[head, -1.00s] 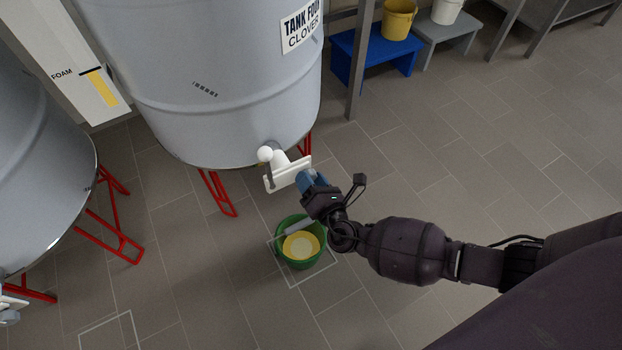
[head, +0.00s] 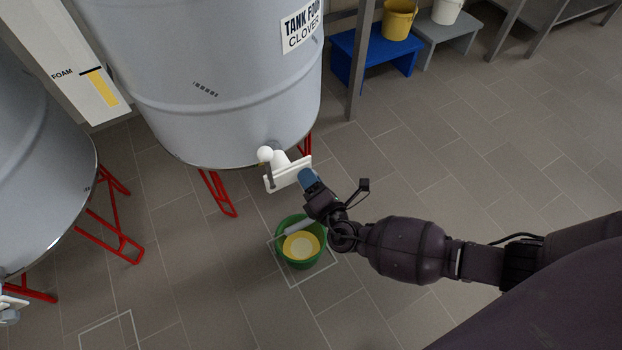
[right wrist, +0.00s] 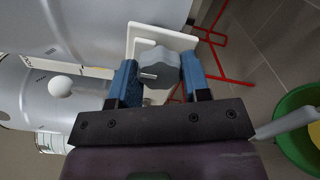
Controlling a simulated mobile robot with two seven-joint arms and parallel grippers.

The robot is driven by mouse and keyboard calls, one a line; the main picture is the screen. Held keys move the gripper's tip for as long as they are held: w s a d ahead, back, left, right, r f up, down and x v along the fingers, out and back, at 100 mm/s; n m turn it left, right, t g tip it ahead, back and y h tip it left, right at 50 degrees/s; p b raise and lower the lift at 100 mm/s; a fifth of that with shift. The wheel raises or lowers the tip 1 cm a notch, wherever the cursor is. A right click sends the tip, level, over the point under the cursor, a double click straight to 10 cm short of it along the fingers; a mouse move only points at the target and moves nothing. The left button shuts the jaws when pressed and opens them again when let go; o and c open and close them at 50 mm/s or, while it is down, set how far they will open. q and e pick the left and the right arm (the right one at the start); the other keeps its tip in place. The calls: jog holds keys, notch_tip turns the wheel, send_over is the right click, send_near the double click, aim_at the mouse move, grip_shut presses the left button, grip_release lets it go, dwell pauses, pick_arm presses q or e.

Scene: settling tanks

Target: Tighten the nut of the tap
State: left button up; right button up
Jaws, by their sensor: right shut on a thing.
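The tap's nut (right wrist: 160,66) is a grey, lobed piece, seen in the right wrist view in front of a white plate (right wrist: 165,36). My right gripper (right wrist: 159,72) has its two blue fingers on either side of the nut and is shut on it. In the head view this gripper (head: 307,178) is at the white plate (head: 287,174) below the tank and hides the nut. The tap's white ball (head: 265,154) is left of the plate, and it also shows in the right wrist view (right wrist: 60,87). My left gripper is not in view.
A green bucket (head: 284,254) with yellow contents stands on the floor below my right gripper, inside a marked square. The grey tank (head: 220,125) stands on red legs (head: 219,193). Another tank (head: 40,180) is at left.

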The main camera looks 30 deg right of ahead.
jog(key=shift+w+r, duration=0.1)
jog(key=o, duration=0.9)
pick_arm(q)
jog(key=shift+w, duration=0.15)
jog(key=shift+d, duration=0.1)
